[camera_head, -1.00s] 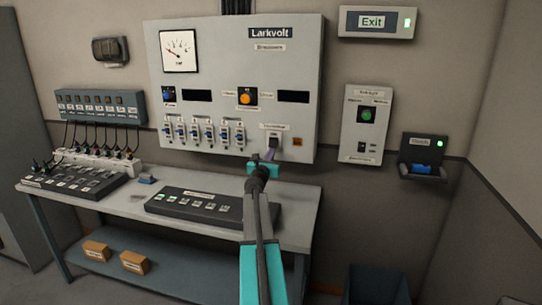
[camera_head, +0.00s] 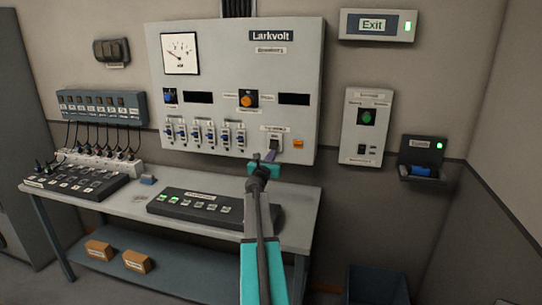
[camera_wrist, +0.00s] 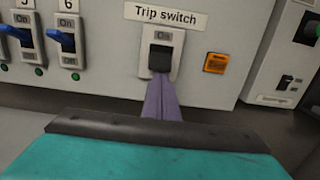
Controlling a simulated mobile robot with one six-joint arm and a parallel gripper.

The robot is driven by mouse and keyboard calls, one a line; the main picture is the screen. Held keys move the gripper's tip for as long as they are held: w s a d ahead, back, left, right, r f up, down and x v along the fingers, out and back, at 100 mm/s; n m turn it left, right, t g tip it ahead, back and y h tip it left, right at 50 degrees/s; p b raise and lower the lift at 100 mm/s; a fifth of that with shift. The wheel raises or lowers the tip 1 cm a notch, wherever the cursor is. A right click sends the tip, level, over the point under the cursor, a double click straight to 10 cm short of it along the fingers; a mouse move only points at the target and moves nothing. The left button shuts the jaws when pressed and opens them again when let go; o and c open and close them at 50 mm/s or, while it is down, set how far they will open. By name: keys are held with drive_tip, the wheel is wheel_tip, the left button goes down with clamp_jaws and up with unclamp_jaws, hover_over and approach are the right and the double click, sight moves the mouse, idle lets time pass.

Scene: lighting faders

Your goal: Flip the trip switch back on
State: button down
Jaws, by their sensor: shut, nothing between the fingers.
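The trip switch (camera_wrist: 161,58) is a black lever on a white plate under the label "Trip switch", with "On" printed above the lever. The lever sits low, below the "On" mark. In the head view the trip switch (camera_head: 274,144) is at the lower right of the grey Larkvolt panel (camera_head: 215,80). My gripper (camera_wrist: 161,84) is shut and empty, its purple fingers pointing at the panel with the tips just under the lever. I cannot tell whether they touch it. My gripper also shows in the head view (camera_head: 270,157).
An amber square lamp (camera_wrist: 215,63) is right of the switch. Several blue-levered switches (camera_wrist: 61,38) are to its left. Below the panel is a bench (camera_head: 130,203) with a black control desk (camera_head: 240,213). A box with a green button (camera_head: 367,118) hangs to the right.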

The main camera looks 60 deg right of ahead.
drive_tip(key=shift+a+r+y+p, duration=0.15)
drive_tip(key=shift+r+y+p, duration=0.3)
drive_tip(key=shift+p, duration=1.4)
drive_tip(key=shift+a+r+p, duration=0.1)
drive_tip(key=shift+p, duration=0.75)
drive_tip(key=shift+a+r+p, duration=0.15)
drive_tip(key=shift+r+p, duration=0.15)
drive_tip(key=shift+p, duration=0.5)
drive_tip(key=shift+s+r, duration=0.1)
drive_tip(key=shift+r, duration=0.1)
drive_tip(key=shift+a+r, duration=0.1)
drive_tip(key=shift+r, duration=0.2)
drive_tip(key=shift+f, duration=0.1)
